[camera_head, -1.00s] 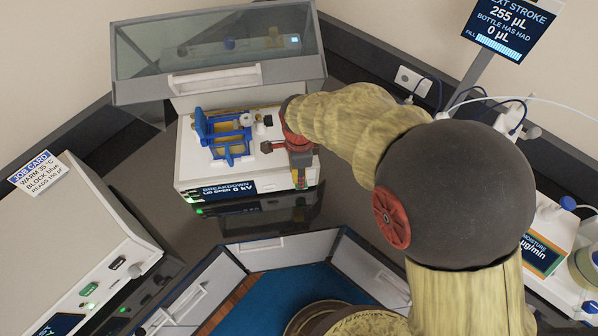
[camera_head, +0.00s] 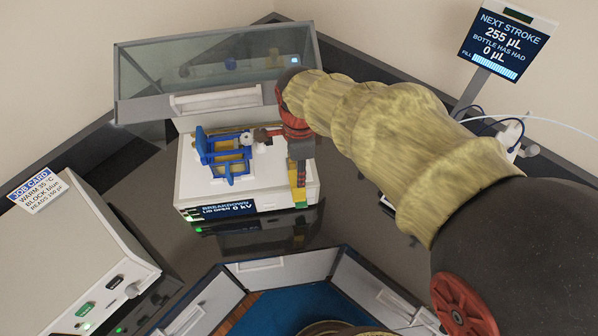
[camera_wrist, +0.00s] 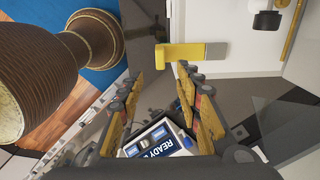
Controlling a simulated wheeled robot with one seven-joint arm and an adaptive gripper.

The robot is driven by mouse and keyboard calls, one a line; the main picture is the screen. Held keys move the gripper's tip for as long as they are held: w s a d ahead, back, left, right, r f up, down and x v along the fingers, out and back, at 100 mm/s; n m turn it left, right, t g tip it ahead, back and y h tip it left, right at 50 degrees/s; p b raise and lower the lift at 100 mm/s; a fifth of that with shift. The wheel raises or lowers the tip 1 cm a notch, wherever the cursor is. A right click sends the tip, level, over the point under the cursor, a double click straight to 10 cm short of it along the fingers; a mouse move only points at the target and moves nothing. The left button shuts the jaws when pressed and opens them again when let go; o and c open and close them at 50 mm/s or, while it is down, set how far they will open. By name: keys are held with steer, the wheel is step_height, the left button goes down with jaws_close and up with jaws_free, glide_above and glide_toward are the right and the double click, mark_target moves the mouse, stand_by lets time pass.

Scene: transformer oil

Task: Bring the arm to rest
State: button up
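My gripper (camera_head: 300,186) hangs at the right front of the white breakdown tester (camera_head: 262,187), above or close to its front right corner. I cannot tell whether it touches the tester. In the wrist view my gripper (camera_wrist: 157,88) has its two fingers spread, with nothing held between them. A panel reading READY (camera_wrist: 158,143) shows through the gap. My arm comes in from the lower right. A yellow bracket-like piece (camera_wrist: 190,51) shows just past the fingertips.
The tester's clear lid (camera_head: 215,75) stands raised behind it, above a blue frame (camera_head: 226,158). A beige box (camera_head: 75,250) with a job card (camera_head: 38,190) is at left. A dosing display (camera_head: 505,44) stands at back right. Dark bench is free left of the tester.

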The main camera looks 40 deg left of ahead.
stand_by(0.5)
steer(key=s+d+n+t+b, duration=0.2)
steer(key=d+n+b, duration=0.2)
steer(key=d, duration=1.9)
steer(key=s+d+n+t+b, duration=0.2)
steer(key=d+n+b, duration=0.3)
steer(key=d, duration=1.7)
steer(key=t+b, duration=0.1)
steer(key=b, duration=0.4)
steer(key=shift+d+f+b, duration=0.2)
steer(key=shift+d+b, duration=0.15)
steer(key=shift+a, duration=0.1)
steer(key=shift+c, duration=0.6)
